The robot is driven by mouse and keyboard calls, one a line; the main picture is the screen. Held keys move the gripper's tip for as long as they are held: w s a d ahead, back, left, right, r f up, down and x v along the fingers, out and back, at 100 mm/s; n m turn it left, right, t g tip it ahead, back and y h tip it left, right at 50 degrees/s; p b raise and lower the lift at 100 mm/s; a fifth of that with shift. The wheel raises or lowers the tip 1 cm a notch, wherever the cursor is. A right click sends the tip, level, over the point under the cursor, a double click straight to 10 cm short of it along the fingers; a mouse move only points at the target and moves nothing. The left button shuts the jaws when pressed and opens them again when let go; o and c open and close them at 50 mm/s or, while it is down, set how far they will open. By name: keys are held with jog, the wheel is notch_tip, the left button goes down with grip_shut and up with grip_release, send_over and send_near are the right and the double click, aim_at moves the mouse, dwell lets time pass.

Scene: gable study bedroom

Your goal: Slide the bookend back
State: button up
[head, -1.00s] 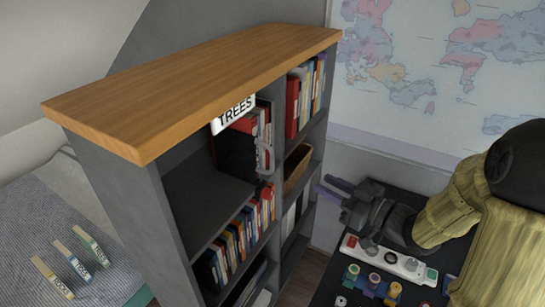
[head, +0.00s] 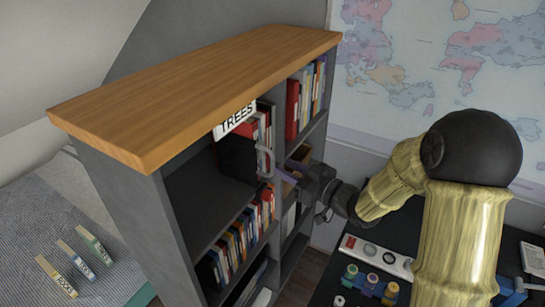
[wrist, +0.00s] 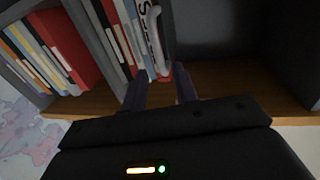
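A dark panel (head: 238,157), seemingly the bookend, stands at the near end of a row of books (head: 264,125) on the shelf below the TREES sign. A pale looped handle (head: 267,162) shows at its front edge. In the wrist view the pale handle (wrist: 154,38) rises in front of the book spines, with a red piece at its foot. My gripper (head: 287,172) is at the shelf front, close to the handle. In the wrist view my gripper (wrist: 160,85) is open, its purple fingers apart just short of the handle's foot. Contact cannot be told.
The bookcase (head: 180,95) has a wooden top. Empty shelf space (head: 205,200) lies beside the panel. A divider (wrist: 88,38) separates other books. A black desk with a power strip (head: 375,255) stands below my arm.

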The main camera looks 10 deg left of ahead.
aim_at(273, 175)
jog(key=p+x, duration=0.1)
jog(key=x, duration=0.4)
jog(key=shift+w+a, duration=0.25)
jog(key=shift+a, duration=0.1)
grip_shut()
